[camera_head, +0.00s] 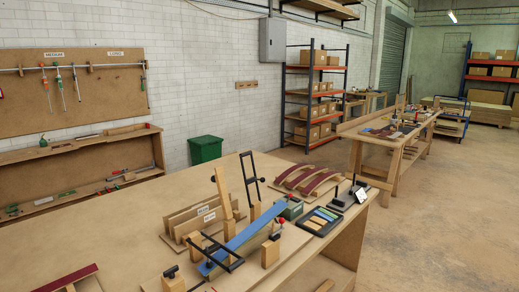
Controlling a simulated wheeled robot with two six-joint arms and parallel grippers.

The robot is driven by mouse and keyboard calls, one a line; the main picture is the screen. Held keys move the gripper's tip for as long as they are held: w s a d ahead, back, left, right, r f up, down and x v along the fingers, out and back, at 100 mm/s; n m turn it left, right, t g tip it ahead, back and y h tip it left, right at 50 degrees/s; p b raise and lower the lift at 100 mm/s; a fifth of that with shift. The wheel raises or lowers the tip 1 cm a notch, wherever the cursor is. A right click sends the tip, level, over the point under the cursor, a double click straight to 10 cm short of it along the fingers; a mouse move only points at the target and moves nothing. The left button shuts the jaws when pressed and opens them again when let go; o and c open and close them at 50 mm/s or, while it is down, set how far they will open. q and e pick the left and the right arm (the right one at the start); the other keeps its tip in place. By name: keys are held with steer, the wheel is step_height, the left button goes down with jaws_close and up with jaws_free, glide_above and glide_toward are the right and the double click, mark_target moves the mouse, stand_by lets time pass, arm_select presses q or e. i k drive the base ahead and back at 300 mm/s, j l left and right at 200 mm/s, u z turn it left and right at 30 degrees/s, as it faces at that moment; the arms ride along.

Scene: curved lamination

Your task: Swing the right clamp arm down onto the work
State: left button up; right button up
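A long blue strip (243,237) lies slantwise over a wooden fixture on the near table. One black clamp frame (214,252) lies low across the strip's near left end. A second black clamp frame (249,176), farther back and to the right, stands up above the table, clear of the strip. It seems to be the right clamp arm. A wooden block (270,252) stands beside the strip, near a red-tipped knob. Neither of my grippers shows in the head view.
A rack of upright boards (193,221) stands left of the strip. The table's left part (110,228) is mostly bare. A green bin (206,150) stands behind.

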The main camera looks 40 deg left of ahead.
mark_target(250, 181)
steer(key=i+l+u, duration=0.1)
steer(key=i, duration=1.6)
steer(key=i+u, duration=0.4)
steer(key=i+l+u, duration=0.25)
steer(key=u, duration=0.15)
steer(key=i+l+u, duration=0.75)
steer(key=k+j, duration=0.1)
